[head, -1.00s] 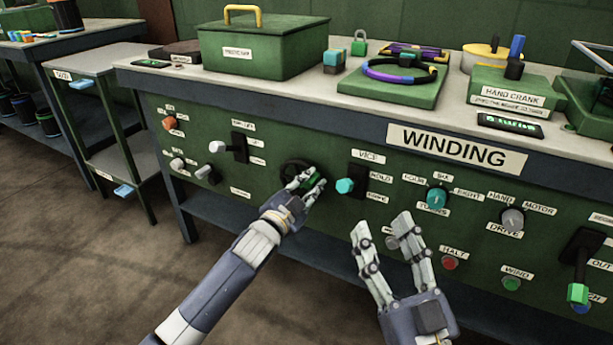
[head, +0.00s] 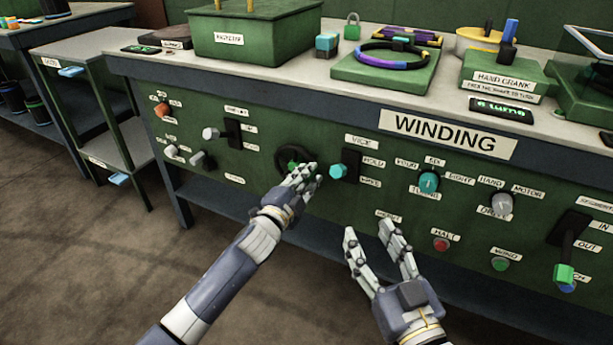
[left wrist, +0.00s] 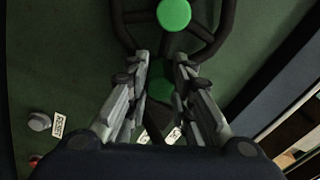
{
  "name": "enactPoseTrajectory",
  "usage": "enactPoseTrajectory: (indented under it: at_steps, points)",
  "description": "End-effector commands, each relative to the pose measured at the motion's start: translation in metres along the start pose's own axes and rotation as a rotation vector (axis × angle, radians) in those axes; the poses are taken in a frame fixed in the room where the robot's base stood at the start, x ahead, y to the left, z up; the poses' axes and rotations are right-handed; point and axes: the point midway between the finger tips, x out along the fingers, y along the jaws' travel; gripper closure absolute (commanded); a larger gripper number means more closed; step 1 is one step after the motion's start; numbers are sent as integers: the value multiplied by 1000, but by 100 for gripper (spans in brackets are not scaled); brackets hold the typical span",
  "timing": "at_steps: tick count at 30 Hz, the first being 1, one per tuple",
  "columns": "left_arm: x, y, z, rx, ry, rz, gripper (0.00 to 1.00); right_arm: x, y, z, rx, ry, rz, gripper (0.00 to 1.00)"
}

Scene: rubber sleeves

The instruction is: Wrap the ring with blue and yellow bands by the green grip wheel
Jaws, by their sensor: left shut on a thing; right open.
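The ring (head: 366,60) with dark, purple, blue and yellow parts lies on a green block (head: 340,73) on the bench top. The grip wheel (head: 281,158) is a black wheel on the green front panel, below and left of the ring. In the left wrist view its green hub (left wrist: 174,14) shows above my fingers, and its green grip (left wrist: 160,90) sits between them. My left gripper (head: 308,173) is shut on that grip; its fingers largely hide the grip in the head view. My right gripper (head: 369,230) is open and empty in front of the lower panel.
A teal vice knob (head: 338,171) sits close right of the left gripper. More knobs, buttons and a green-tipped lever (head: 564,274) stick out of the panel. A green lidded box (head: 250,40) and the hand crank unit (head: 500,78) stand on the bench.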

Motion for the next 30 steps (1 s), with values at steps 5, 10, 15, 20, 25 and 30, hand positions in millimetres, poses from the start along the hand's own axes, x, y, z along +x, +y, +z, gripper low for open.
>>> enactPoseTrajectory:
  at_steps: [5, 10, 15, 20, 25, 30]
  points:
    - [0, 0, 0, -1, 0, 0, 100, 0, 0, 0, 0, 1, 0, 52]
    - [0, 0, 0, -2, 0, 0, 57, 0, 0, 0, 0, 1, 0, 52]
    - [0, 0, 0, -2, 0, 0, 57, 0, 0, 0, 0, 1, 0, 52]
    - [0, 0, 0, -2, 0, 0, 57, 0, 0, 1, -1, -3, 0, 52]
    - [-10, 0, 1, -2, -1, 0, 57, 0, 0, 1, -1, -2, 0, 52]
    - [-34, 1, 1, -2, 0, 2, 57, 0, 0, 1, 0, -1, 0, 52]
